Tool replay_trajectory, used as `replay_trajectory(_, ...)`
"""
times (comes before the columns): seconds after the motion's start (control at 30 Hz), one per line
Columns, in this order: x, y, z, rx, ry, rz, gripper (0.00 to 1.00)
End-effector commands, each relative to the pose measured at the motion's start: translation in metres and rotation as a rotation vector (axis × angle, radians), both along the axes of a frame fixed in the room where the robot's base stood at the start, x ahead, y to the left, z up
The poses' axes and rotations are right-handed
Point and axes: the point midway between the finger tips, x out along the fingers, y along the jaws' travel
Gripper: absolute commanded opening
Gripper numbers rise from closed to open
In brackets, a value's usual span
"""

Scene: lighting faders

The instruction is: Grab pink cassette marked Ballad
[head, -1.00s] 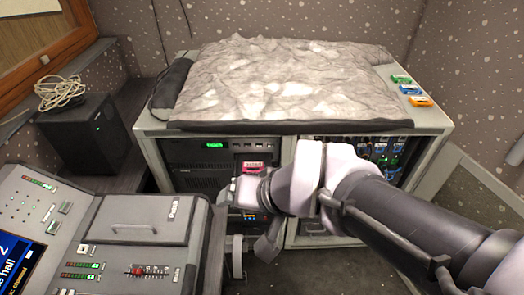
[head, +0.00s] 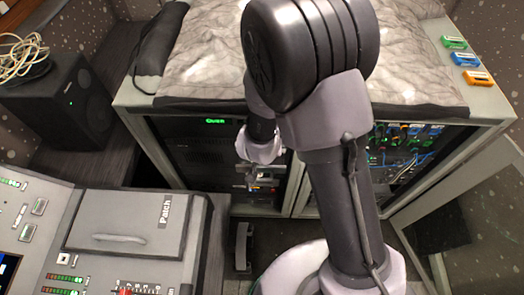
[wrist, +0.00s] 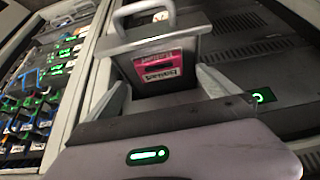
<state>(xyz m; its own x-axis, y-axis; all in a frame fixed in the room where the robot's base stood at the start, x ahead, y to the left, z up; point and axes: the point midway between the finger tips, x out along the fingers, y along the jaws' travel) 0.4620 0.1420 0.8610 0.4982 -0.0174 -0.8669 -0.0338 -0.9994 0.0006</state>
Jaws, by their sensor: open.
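The pink cassette (wrist: 158,66) shows in the wrist view, in a grey box-like holder with a handle, which looks like an open drawer. It has a pale label whose writing is too small to read surely. My gripper (wrist: 160,84) is open, with one finger on each side in the picture, near the cassette; I cannot tell if either touches. In the head view my gripper (head: 260,172) is low in front of the cabinet rack, and my arm hides much of it. The cassette is not clearly visible there.
Green (head: 454,42), blue (head: 466,59) and orange (head: 479,77) cassettes lie on the cabinet top's right edge. An open glass door (head: 455,215) stands at right. A grey console (head: 135,225) fills the lower left, with a black speaker (head: 60,100) behind it.

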Motion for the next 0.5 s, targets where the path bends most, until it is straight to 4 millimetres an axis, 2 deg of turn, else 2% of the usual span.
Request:
replay_trajectory(0.13, 0.007, -0.001, -0.015, 0.001, 0.001, -0.001, 1.0)
replay_trajectory(0.3, 0.025, -0.002, -0.045, 0.001, 0.002, -0.001, 1.0)
replay_trajectory(0.5, 0.028, -0.002, -0.046, 0.001, 0.002, 0.0, 1.0)
